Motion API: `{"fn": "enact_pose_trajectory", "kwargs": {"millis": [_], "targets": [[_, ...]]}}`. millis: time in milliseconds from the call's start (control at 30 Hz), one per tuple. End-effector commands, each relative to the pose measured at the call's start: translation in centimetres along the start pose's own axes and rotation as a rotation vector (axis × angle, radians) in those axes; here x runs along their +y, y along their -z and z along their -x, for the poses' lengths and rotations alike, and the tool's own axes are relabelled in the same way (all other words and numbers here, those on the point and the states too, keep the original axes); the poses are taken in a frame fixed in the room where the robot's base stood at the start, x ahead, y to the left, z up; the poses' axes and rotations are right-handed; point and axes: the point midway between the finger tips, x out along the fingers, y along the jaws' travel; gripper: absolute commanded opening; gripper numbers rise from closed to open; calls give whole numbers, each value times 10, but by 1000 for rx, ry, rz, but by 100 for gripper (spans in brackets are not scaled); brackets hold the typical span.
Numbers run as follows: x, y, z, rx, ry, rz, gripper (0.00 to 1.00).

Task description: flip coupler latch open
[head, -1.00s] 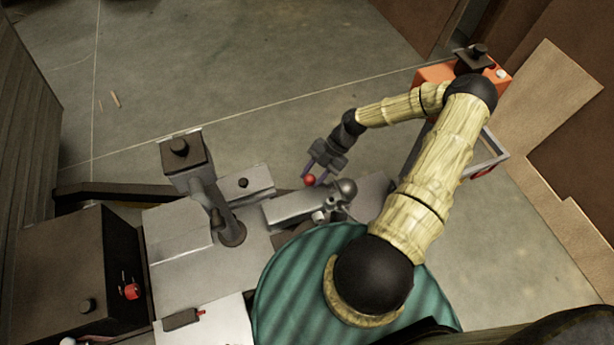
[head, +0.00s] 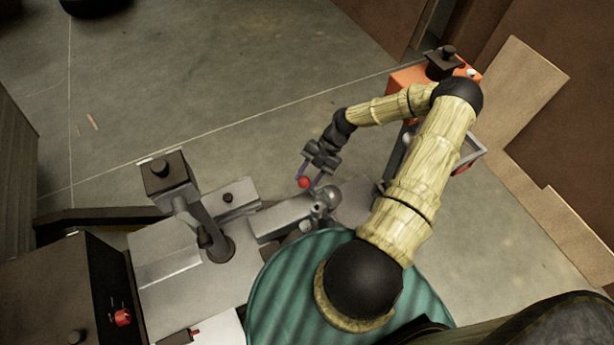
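The grey metal coupler (head: 277,219) lies in the middle of the head view, with a rounded ball-like end at its right. A red knob (head: 304,183), apparently the end of the latch, shows just above the coupler's far edge. My gripper (head: 309,184) is over the coupler from the far side. Its two thin fingers are apart, with the red knob between or just in front of their tips. A small gap shows to the right finger. Contact with the knob cannot be told. The latch lever itself is mostly hidden.
A jack post (head: 190,205) stands left of the coupler on the grey frame. A dark box (head: 65,285) is at lower left. A round green ribbed top (head: 285,290) is at the front. An orange box (head: 408,78) is at the far right. Open concrete floor lies beyond.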

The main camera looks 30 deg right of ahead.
Motion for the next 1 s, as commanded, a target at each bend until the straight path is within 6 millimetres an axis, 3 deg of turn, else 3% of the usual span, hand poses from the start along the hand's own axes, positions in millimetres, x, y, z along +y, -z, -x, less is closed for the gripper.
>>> {"fn": "enact_pose_trajectory", "kwargs": {"millis": [33, 567, 767, 1000], "targets": [[-7, -4, -2, -3, 9, -7, 42], [-4, -1, 3, 0, 6, -4, 42], [-3, -1, 28, -2, 6, -5, 42], [-2, -2, 76, -4, 6, -4, 42]]}}
